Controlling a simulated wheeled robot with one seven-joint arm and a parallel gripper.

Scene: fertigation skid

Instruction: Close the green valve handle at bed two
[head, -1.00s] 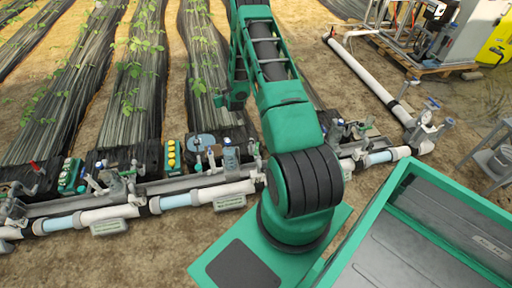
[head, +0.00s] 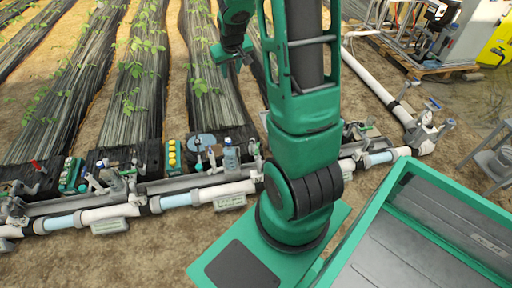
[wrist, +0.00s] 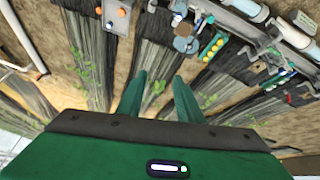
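My gripper (head: 232,58) is raised above the planted beds at the top middle of the head view, well away from the valves. In the wrist view its two green fingers (wrist: 159,82) stand apart with nothing between them. Valve assemblies sit along the grey pipe at the bed ends. A small green piece, possibly a valve handle (head: 129,172), shows on the assembly left of centre in the head view. No bed number is readable, so I cannot tell which valve is bed two's. My arm hides part of the pipe.
A white and light-blue pipe (head: 100,213) with label plates runs along the bed ends. Blocks with yellow-green buttons (head: 172,155) stand beside the valves. A green-rimmed tray (head: 437,171) is at lower right, and a grey stand (head: 495,160) is at the right edge.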

